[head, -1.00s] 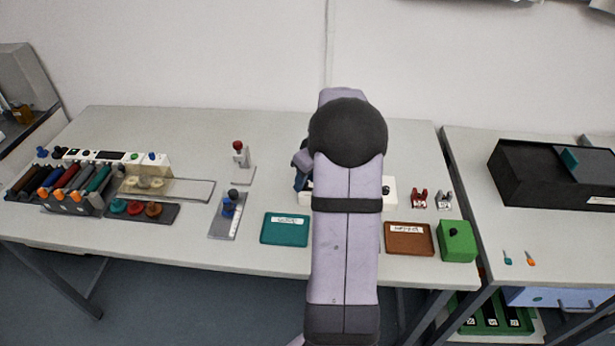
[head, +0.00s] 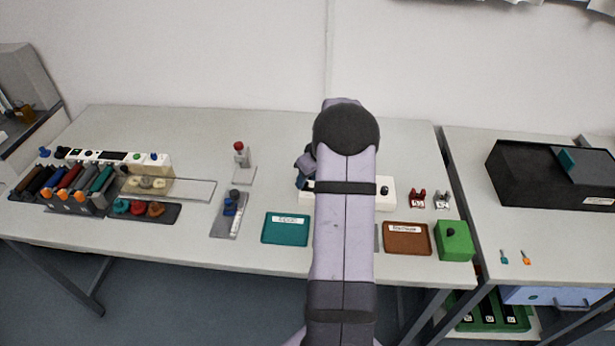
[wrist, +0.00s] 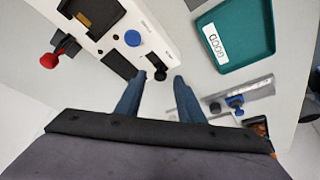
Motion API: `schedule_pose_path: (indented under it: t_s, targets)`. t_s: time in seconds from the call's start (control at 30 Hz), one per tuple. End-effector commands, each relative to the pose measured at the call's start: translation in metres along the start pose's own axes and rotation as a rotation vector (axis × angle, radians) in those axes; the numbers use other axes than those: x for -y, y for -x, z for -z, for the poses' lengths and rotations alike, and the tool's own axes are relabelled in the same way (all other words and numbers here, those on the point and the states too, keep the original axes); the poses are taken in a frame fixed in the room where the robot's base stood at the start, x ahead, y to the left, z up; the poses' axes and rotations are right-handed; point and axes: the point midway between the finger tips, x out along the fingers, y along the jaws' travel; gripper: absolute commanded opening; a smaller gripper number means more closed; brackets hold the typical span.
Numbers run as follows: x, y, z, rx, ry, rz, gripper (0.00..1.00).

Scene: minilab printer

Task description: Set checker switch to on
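The checker (head: 388,203) is a white box at the back of the table, mostly hidden behind my arm in the head view. In the wrist view the checker (wrist: 150,38) shows a round blue button (wrist: 132,38), a dark slot and a small black switch (wrist: 158,72). My gripper (wrist: 160,77) is open, with its two blue fingers apart. The black switch shows between the fingertips, close to them; I cannot tell whether they touch it. The switch's on or off position is not clear. In the head view only part of my gripper (head: 305,170) shows, left of my arm.
A teal tray (head: 286,241), labelled GOOD in the wrist view, and a brown tray (head: 407,252) lie in front of the checker. A red knob (wrist: 48,61) is at the checker's side. A green box (head: 454,252) stands right. A stand with blue parts (head: 229,230) is left.

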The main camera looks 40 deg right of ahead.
Motion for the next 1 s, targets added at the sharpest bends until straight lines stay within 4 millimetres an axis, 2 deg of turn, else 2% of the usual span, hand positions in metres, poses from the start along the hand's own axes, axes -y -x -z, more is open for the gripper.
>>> schedule_pose_path:
  t_s: [0.13,0.43,0.47,0.6,0.8,1.0]
  targets:
    - [0.0,-0.007,0.0,0.0,0.0,0.0,0.35]
    - [0.0,-0.009,0.0,-0.001,0.0,-0.001,0.35]
    - [0.0,-0.009,0.0,-0.001,0.0,-0.001,0.3]
    - [0.0,-0.009,0.0,-0.001,0.0,-0.001,0.0]
    - [-0.002,-0.009,-0.001,-0.001,-0.001,-0.001,0.0]
    - [-0.014,-0.007,-0.013,-0.002,-0.002,-0.004,0.0]
